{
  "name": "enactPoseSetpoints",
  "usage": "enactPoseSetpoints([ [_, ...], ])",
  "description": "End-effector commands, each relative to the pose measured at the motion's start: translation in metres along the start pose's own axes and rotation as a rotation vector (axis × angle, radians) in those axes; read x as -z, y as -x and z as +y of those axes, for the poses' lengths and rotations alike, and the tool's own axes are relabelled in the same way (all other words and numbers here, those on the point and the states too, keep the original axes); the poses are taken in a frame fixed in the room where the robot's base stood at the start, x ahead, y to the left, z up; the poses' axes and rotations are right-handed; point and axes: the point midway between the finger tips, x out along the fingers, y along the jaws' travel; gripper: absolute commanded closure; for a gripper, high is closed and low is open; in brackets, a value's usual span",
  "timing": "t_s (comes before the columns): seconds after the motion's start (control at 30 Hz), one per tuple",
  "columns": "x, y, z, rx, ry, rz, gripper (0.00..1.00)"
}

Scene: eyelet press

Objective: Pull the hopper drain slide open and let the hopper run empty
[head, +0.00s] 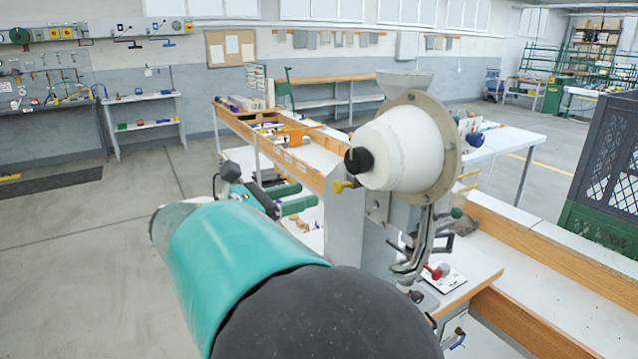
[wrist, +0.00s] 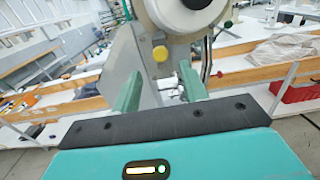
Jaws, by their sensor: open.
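The eyelet press carries a white drum (head: 400,150) with a black knob on a round flange, and a grey funnel-shaped hopper (head: 405,84) above it. A yellow knob (head: 341,186) sticks out low on the left of the drum; it also shows in the wrist view (wrist: 160,53). I cannot tell for sure whether this knob belongs to the drain slide. My gripper (head: 302,195) is open and empty, left of the press. In the wrist view, its green fingers (wrist: 160,80) are spread, with the yellow knob beyond and slightly above the gap. The hopper's contents are hidden.
A grey upright plate (wrist: 124,62) stands close beyond the left finger. A wood-edged bench (head: 320,165) runs behind. Open floor (head: 80,250) lies at left.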

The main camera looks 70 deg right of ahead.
Motion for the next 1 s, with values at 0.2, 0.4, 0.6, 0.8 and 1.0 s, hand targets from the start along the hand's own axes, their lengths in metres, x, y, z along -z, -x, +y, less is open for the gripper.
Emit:
enactPoseSetpoints([
  [0.2, 0.0, -0.045, 0.001, 0.002, -0.002, 0.001, 0.56],
  [0.4, 0.001, -0.084, 0.002, 0.002, -0.002, 0.002, 0.56],
  [0.6, 0.0, -0.105, 0.003, -0.001, -0.003, 0.001, 0.56],
  [0.8, 0.001, -0.11, 0.003, -0.001, -0.003, 0.002, 0.56],
  [1.0, 0.001, -0.109, 0.003, -0.002, -0.003, 0.002, 0.7],
])
